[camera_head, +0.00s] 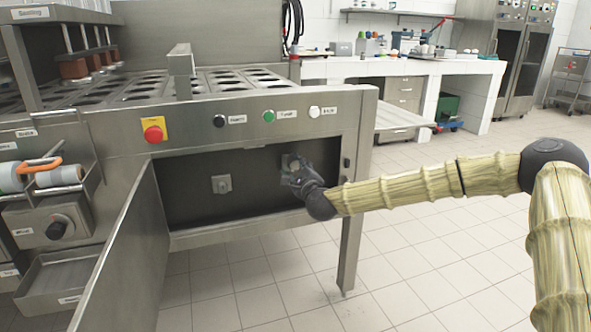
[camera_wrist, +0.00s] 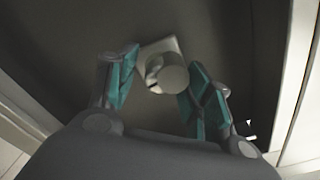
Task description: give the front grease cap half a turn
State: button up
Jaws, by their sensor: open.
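A round grey grease cap (camera_wrist: 174,79) on a square plate shows in the wrist view. The open fingers of my gripper (camera_wrist: 162,66) stand on either side of it, and a small gap seems to show at each finger. In the head view my gripper (camera_head: 297,173) reaches into the open compartment at its right end and partly hides this cap's plate (camera_head: 288,161). A second grey fitting on a square plate (camera_head: 221,184) sits further left on the compartment's back wall. No label shows which one is the front cap.
The compartment door (camera_head: 125,250) hangs open at the left. The compartment's right post (camera_head: 358,170) is close to my gripper. A red stop button (camera_head: 153,133) and several other buttons line the panel above. The tiled floor in front is clear.

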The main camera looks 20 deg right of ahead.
jog(key=s, duration=1.1)
jog(key=shift+s+d, duration=0.2)
jog(key=shift+s, duration=0.15)
jog(key=s+a+f+n+g+y, duration=0.1)
jog(key=s+a+f+n+g, duration=0.35)
jog(key=f, duration=0.55)
jog(key=s+a+f+n+g+y, duration=0.1)
jog(key=s+a+f+n+y, duration=0.15)
jog(key=s+a+f, duration=0.6)
jog(key=s+a+f+n+g, duration=0.3)
jog(key=s+f+n, duration=0.2)
jog(key=f, duration=0.7)
jog(key=s+d+f+n+g+h, duration=0.1)
jog(key=s+d+f+n+g, duration=0.15)
jog(key=s+f, duration=0.4)
jog(key=s+d+f+n+g, duration=0.1)
jog(key=s+f+n+g, duration=0.25)
jog(key=s, duration=0.65)
jog(key=s+d+f+n+g+h, duration=0.1)
jog(key=s+d+f+n+g, duration=0.1)
jog(key=s+f+n, duration=0.5)
jog(key=s+d+g+h, duration=0.2)
jog(key=s+d, duration=0.4)
jog(key=s, duration=0.4)
notch_tip(320, 180, up, 34)
jog(key=p, duration=3.4)
